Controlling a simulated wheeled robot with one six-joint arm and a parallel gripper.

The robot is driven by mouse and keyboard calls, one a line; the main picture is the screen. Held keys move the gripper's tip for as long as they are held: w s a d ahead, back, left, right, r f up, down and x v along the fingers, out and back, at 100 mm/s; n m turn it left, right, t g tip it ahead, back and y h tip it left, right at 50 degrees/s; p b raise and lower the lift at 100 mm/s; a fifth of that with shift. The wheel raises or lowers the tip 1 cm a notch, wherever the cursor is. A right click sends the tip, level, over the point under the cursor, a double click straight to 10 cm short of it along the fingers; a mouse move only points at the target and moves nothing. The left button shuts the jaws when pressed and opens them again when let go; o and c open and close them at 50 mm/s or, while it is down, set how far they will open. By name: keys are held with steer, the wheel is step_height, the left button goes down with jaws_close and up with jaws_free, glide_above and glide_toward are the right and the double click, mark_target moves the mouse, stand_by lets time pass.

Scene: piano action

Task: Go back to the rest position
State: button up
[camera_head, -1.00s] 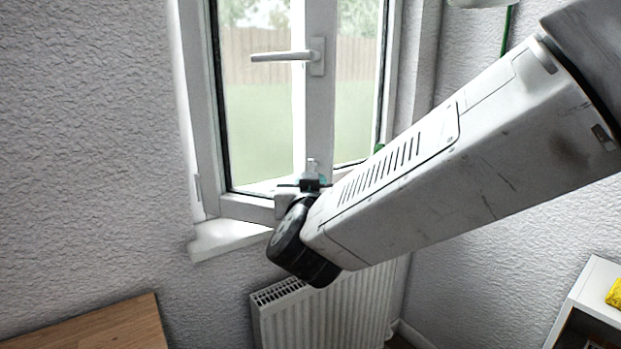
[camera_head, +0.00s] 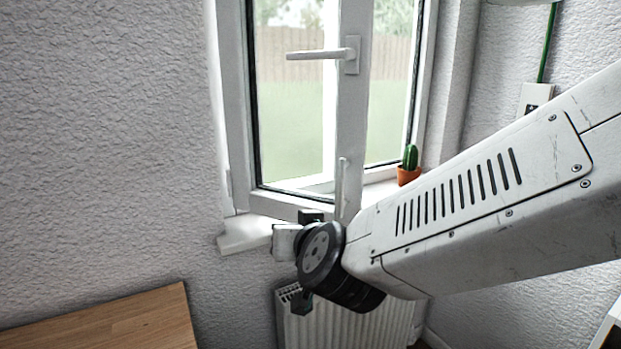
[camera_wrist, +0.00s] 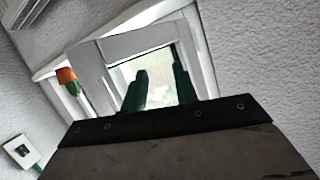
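My gripper shows in the wrist view (camera_wrist: 160,85) as two dark green fingers held apart, with nothing seen between them. Behind the fingers the wrist view shows the window. In the head view my arm reaches in from the right, and its dark wrist joint is in front of the sill and radiator.
A cactus in an orange pot (camera_head: 408,172) stands on the window sill (camera_head: 243,236), right of my wrist. A white radiator (camera_head: 345,325) is below. A wooden tabletop (camera_head: 110,322) is at lower left. A wall socket (camera_head: 534,98) is at upper right.

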steer(key=s+d+f+n+g, duration=0.1)
steer(key=s+d+f+g, duration=0.2)
steer(key=s+g, duration=0.25)
steer(key=s+d+f+n+g, duration=0.2)
steer(key=s+d+g, duration=0.2)
steer(key=s, duration=0.2)
steer(key=s+d+r+m+g+h, duration=0.1)
steer(key=s+d+m+h, duration=0.1)
steer(key=s+d, duration=0.4)
steer(key=s+d+r+m+g+h, duration=0.1)
steer(key=s+d, duration=0.5)
steer(key=d, duration=0.9)
steer(key=shift+r+m+g+h, duration=0.25)
steer(key=shift+m+g+h, duration=0.3)
steer(key=shift+m, duration=0.25)
steer(key=shift+s, duration=0.1)
